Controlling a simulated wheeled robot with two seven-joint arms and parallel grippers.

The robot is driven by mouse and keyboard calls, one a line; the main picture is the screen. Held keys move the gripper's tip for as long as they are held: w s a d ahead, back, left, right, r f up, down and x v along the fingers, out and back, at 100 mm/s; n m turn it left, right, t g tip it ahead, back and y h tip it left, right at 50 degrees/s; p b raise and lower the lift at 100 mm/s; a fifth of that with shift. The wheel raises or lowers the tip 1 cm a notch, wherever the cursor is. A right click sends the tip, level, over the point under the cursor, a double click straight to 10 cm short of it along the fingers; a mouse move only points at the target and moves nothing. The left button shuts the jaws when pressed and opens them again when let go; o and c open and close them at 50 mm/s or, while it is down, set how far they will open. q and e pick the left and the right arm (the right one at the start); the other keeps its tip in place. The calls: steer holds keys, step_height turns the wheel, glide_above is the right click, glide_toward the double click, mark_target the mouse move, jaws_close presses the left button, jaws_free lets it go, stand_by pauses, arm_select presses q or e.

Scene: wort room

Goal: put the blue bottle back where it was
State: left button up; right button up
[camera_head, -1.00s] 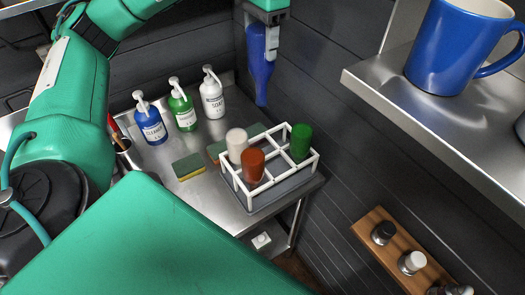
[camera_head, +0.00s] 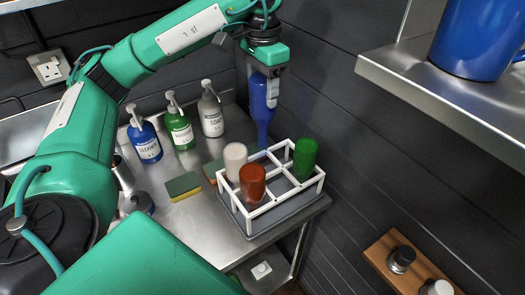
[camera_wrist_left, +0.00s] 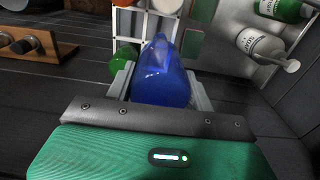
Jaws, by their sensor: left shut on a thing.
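My left gripper (camera_head: 264,88) is shut on the blue bottle (camera_head: 264,122). The bottle hangs neck down over the back edge of the white rack (camera_head: 282,201), its tip close to the rim; I cannot tell whether they touch. The rack holds a white bottle (camera_head: 235,160), a red-brown bottle (camera_head: 252,183) and a green bottle (camera_head: 305,158); open compartments show between them. In the left wrist view the blue bottle (camera_wrist_left: 160,78) sits between the fingers, with the rack (camera_wrist_left: 158,28) beyond it. My right gripper is not in view.
A blue cleaner dispenser (camera_head: 145,139), a green dispenser (camera_head: 180,128) and a white soap dispenser (camera_head: 211,113) stand left of the rack. Sponges (camera_head: 183,187) lie on the steel counter (camera_head: 205,215). A metal shelf (camera_head: 440,90) with a blue mug (camera_head: 478,38) juts out at right.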

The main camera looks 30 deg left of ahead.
mark_target(262, 144)
arm_select(q)
step_height(262, 144, down, 12)
steer(key=shift+r+p, duration=0.15)
steer(key=shift+p, duration=1.1)
step_height(262, 144, down, 4)
steer(key=shift+r+p, duration=0.1)
steer(key=shift+p, duration=0.5)
steer(key=shift+f, duration=0.45)
steer(key=shift+f, duration=0.15)
steer(key=o, duration=1)
steer(key=shift+c, duration=0.2)
